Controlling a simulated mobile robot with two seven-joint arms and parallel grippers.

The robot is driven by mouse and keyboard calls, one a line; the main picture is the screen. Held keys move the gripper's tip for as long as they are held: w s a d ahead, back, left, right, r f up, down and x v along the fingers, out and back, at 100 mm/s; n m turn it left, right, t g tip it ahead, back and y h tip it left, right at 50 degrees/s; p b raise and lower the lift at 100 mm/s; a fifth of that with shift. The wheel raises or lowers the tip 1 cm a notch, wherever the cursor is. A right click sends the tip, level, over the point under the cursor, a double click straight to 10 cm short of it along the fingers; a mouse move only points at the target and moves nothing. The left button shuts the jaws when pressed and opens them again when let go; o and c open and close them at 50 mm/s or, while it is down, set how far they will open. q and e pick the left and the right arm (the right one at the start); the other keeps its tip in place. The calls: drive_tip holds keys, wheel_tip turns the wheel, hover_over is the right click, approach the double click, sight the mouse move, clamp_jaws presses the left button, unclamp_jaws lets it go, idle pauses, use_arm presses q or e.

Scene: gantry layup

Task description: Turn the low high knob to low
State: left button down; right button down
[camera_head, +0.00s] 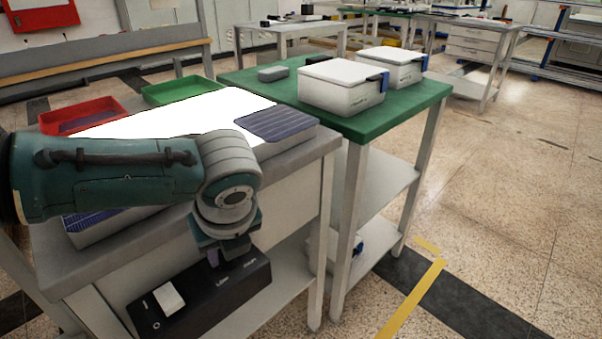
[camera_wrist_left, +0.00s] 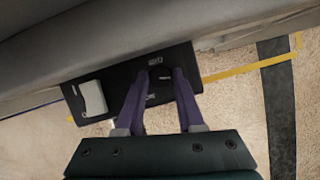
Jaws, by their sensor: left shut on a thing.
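A black control box (camera_head: 192,318) is mounted on the front of the workbench, below the top. It carries a white rocker switch (camera_head: 168,299) and small white labels. The box also shows in the left wrist view (camera_wrist_left: 122,78), with the switch (camera_wrist_left: 93,98) at left. A dark round knob (camera_wrist_left: 160,76) sits between small labels on the box. My left gripper (camera_wrist_left: 162,77) reaches the box with its two purple fingers on either side of the knob, shut on it. In the head view my wrist hides the knob. The knob's pointer direction cannot be told. My right gripper is not in view.
The bench (camera_head: 78,263) overhangs the box and bears a bright white panel (camera_head: 175,117), a dark solar cell sheet (camera_head: 275,124), a red tray (camera_head: 80,112) and a green tray (camera_head: 180,89). A green table (camera_head: 405,108) with white boxes stands behind. The floor at right is clear.

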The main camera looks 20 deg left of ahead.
use_arm(q)
drive_tip(key=n, duration=0.2)
drive_tip(key=shift+w+f+n+g+y, duration=0.1)
drive_tip(key=shift+n+g+y, duration=0.2)
drive_tip(key=shift+n+g, duration=0.1)
drive_tip(key=n+g+b, duration=0.1)
drive_tip(key=n+b, duration=0.1)
drive_tip(key=n, duration=0.1)
drive_tip(key=shift+w+f+n, duration=0.1)
drive_tip(key=shift+n, duration=0.2)
drive_tip(key=n+g+b, duration=0.2)
drive_tip(key=n+b, duration=0.2)
drive_tip(key=shift+w, duration=0.15)
drive_tip(key=shift+n+g+b, duration=0.6)
drive_tip(key=shift+n+b, duration=1)
drive_tip(key=shift+n, duration=0.1)
drive_tip(key=c, duration=0.5)
unclamp_jaws()
drive_tip(key=shift+c, duration=0.2)
drive_tip(key=shift+r, duration=0.2)
